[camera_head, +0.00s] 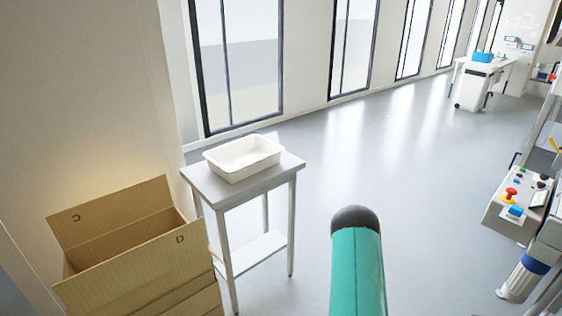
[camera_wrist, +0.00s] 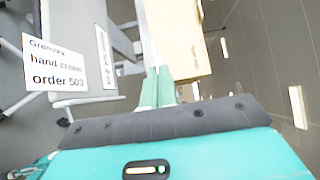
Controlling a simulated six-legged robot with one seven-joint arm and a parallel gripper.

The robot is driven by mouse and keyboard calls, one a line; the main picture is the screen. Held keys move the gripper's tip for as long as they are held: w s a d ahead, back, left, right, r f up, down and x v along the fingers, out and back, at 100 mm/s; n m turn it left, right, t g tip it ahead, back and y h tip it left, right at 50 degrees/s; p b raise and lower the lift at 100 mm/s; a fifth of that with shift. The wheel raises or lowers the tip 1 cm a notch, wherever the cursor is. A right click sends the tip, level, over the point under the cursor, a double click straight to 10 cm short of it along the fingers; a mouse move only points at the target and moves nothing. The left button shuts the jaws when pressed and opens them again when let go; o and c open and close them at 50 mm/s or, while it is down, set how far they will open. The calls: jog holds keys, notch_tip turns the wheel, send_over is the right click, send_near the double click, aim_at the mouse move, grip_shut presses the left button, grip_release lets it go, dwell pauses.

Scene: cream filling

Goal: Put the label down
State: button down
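In the wrist view, a white label (camera_wrist: 55,66) reads "hand cream order 503" and lies at the left, apart from my fingers. A second white label (camera_wrist: 105,43) with small, unreadable print is on the light grey surface (camera_wrist: 77,22) beside it. The pale green fingers of my gripper (camera_wrist: 156,88) are close together. A thin pale strip (camera_wrist: 149,35) extends beyond their tips; whether they grip it is unclear. A cream-coloured panel (camera_wrist: 182,38) shows just right of the fingers. No label and no gripper fingers are visible in the head view.
In the head view, a white tray (camera_head: 243,156) sits on a small grey table (camera_head: 215,192). An open cardboard box (camera_head: 142,262) stands at its left. A control panel with a red button (camera_head: 511,194) is at the right.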

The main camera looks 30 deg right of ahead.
jog(key=w+a+r+n+t+h, duration=0.15)
jog(key=w+n+t, duration=0.7)
jog(key=w, duration=0.85)
jog(key=w+a+f+n+t, duration=0.15)
jog(key=w+n+t, duration=0.35)
jog(key=w+t, duration=0.85)
jog(key=w+a+r+n+t+y, duration=0.2)
jog(key=w+a+n+t+y, duration=0.3)
jog(key=w+a, duration=0.9)
jog(key=w+a+n+t+y, duration=0.1)
jog(key=w+a+n+y, duration=0.2)
jog(key=a, duration=0.6)
jog(key=w+a+n+y, duration=0.4)
jog(key=w+a+y, duration=0.1)
jog(key=a+y, duration=0.3)
jog(key=shift+a+r+t, duration=0.15)
jog(key=shift+a+t, duration=0.25)
jog(key=shift+a, duration=0.05)
jog(key=shift+d+r, duration=0.1)
jog(key=shift+d, duration=0.15)
